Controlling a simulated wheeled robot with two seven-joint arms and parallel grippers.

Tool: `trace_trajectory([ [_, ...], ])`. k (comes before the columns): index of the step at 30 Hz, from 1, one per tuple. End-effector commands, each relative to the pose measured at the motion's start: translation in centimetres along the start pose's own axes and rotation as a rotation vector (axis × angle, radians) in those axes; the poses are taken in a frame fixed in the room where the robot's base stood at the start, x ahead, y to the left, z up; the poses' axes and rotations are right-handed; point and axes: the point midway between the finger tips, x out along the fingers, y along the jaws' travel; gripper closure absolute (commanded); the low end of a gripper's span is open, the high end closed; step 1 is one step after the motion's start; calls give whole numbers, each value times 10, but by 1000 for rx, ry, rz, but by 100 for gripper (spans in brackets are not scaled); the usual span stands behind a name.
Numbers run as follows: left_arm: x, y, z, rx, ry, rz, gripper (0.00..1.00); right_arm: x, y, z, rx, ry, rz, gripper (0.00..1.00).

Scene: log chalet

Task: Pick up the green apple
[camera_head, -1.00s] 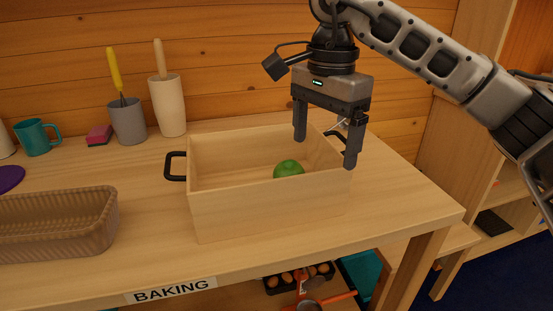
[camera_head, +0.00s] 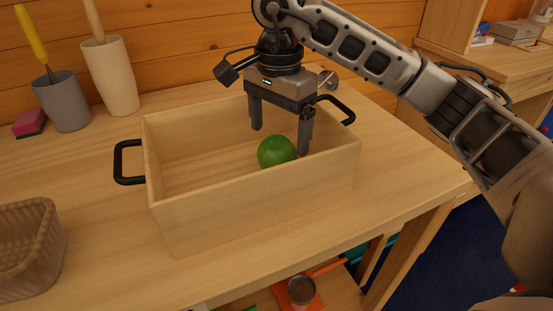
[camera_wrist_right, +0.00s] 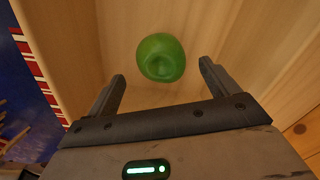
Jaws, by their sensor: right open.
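The green apple (camera_head: 277,152) lies inside a light wooden box (camera_head: 255,208) with black side handles; the front wall hides its lower edge. My right gripper (camera_head: 281,140) is open and empty, with its fingers pointing down into the box, close to the apple. In the right wrist view the apple (camera_wrist_right: 161,58) is ahead of and between the two fingertips (camera_wrist_right: 162,70), with no contact visible. My left gripper is not in view.
A woven basket (camera_head: 28,245) stands at the left on the wooden table (camera_head: 100,200). A grey cup with a yellow-handled tool (camera_head: 62,100), a cream holder (camera_head: 110,75) and a pink sponge (camera_head: 29,123) stand behind. The table right of the box is clear.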

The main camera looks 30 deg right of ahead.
Motion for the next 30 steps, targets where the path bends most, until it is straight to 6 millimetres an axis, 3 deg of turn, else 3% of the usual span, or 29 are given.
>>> trace_trajectory([
  [5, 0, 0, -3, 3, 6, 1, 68, 11, 0, 0, -1, 0, 2, 13],
  [15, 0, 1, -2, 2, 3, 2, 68, 55, 0, 3, -2, -1, 0, 13],
  [23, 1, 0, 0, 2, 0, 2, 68, 58, 0, 2, -1, 0, -1, 13],
  [28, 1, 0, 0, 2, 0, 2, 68, 57, 0, 2, -1, 0, -1, 61],
  [30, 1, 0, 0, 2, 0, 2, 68, 57, -1, 2, -1, 0, -1, 65],
])
